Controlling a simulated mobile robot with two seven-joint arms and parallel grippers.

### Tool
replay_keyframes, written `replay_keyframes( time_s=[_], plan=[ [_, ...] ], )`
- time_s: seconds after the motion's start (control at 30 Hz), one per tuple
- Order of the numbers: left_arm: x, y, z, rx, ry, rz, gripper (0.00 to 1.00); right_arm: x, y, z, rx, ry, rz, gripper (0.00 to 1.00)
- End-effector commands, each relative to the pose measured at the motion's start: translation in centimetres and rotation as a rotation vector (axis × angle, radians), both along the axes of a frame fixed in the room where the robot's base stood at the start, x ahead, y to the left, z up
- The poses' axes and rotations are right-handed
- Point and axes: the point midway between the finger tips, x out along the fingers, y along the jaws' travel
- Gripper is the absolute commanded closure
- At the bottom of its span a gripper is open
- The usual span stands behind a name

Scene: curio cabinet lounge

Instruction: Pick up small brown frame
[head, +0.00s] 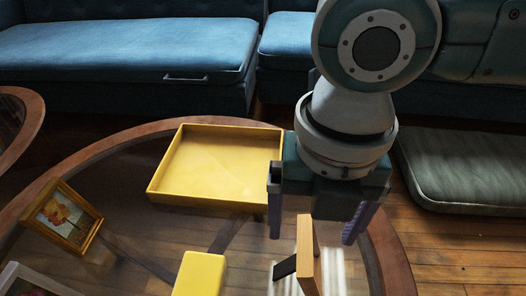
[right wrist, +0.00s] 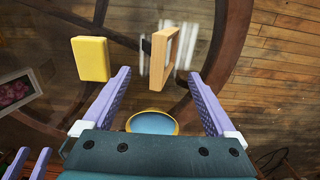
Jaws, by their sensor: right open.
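A small light-brown wooden frame (head: 305,256) stands upright on the glass table, seen nearly edge-on, with a dark stand behind it. In the right wrist view the wooden frame (right wrist: 164,58) is ahead of the fingertips, apart from them. My right gripper (head: 314,228) is open and empty above the frame, fingers pointing down; its two purple fingers also show in the right wrist view (right wrist: 158,88). Two purple fingers of my left gripper (right wrist: 33,156) show apart at the lower left of the right wrist view; the head view does not show them.
A yellow tray (head: 163,187) lies on the table (head: 82,158). A yellow block (head: 201,274) stands left of the wooden frame. A gold-brown frame with a flower picture (head: 62,216) and a white frame (head: 14,272) are farther left. A blue round thing with yellow rim (right wrist: 152,123) lies between my right fingers' view.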

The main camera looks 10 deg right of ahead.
Motion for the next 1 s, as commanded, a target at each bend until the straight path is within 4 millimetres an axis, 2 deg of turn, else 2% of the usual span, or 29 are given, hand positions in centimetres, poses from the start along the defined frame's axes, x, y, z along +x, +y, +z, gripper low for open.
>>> replay_keyframes(
  time_s=[0.27,0.47,0.7,0.8,1.0],
  plan=[
    [0.0,-0.1,-2.8,-0.003,0.0,-0.002,0.5,0.0,0.0,-4.2,-0.002,0.002,0.001,0.08],
    [0.0,-0.1,-3.9,-0.003,0.0,-0.002,0.5,0.1,0.1,-5.7,0.0,0.0,0.001,0.08],
    [0.0,-0.1,-7.2,-0.003,0.0,-0.002,0.5,0.5,0.2,-9.3,-0.002,0.001,0.0,0.08],
    [0.0,-0.1,-7.5,-0.003,0.0,-0.002,0.5,0.5,0.2,-9.9,-0.001,0.0,0.0,0.08],
    [0.0,-0.1,-7.3,-0.002,0.0,-0.001,0.5,0.5,0.2,-9.7,0.0,0.0,0.001,0.08]
  ],
)
